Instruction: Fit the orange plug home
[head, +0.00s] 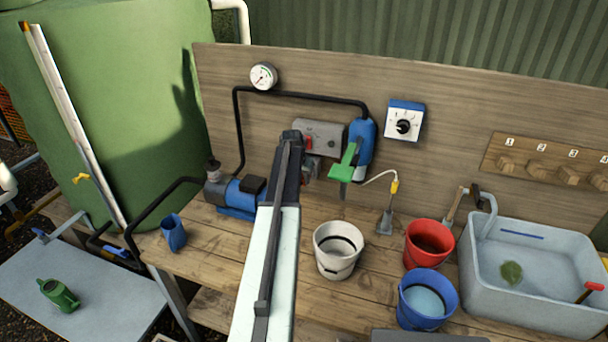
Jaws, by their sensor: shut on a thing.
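My gripper (313,168) is at the end of my arm, in front of the wooden back panel, just below a grey box (325,131). It is shut on what looks like the orange plug (304,164), of which only a small red-orange patch shows beside the dark jaws. My own arm hides most of it. The grey box has a red-orange part (308,143) on its front. I cannot tell from this view how the plug sits against the box.
A green bracket-like piece (345,171) and a blue cylinder (366,150) are just right of my gripper. White (338,262), red (415,262) and blue (414,315) buckets stand on the bench. A blue pump (237,196) is left.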

